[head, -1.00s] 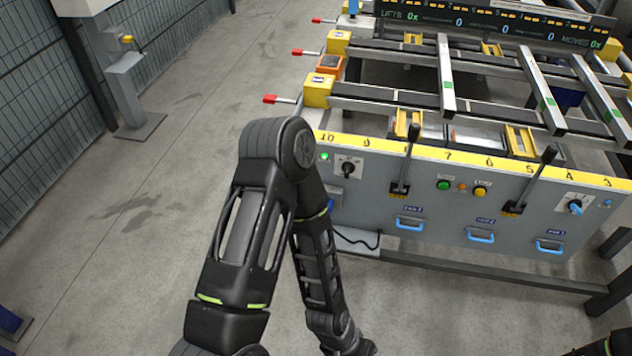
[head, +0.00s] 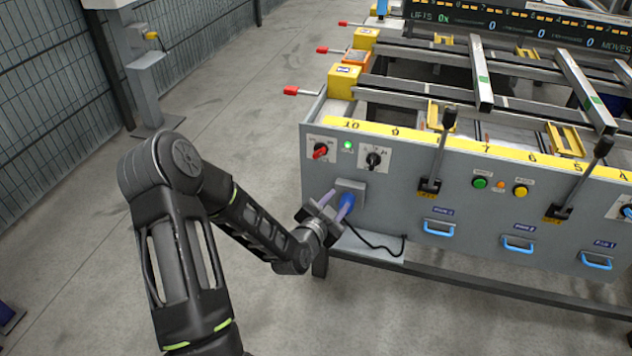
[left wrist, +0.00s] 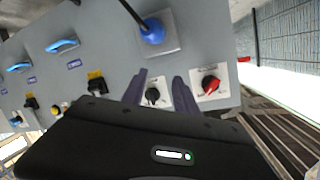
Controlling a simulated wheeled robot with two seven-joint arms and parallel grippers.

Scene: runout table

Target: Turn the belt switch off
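Two rotary switches sit at the left end of the grey front panel: a red-knobbed one (head: 320,151) and a black-knobbed one (head: 374,159). Their labels are too small to read, so I cannot tell which is the belt switch. In the left wrist view the red knob (left wrist: 210,85) is right of the fingers, and the black knob (left wrist: 153,97) shows between them. My left gripper (head: 336,203) is open and empty, below the switches and in front of the blue plug. Its fingers (left wrist: 160,88) are apart. My right gripper is out of view.
A blue plug (left wrist: 152,31) with a black cable is on the panel close to the left gripper. A green lamp (head: 348,145) glows between the switches. Black levers (head: 436,150), a green button (head: 480,182) and a yellow button (head: 520,191) are farther right.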

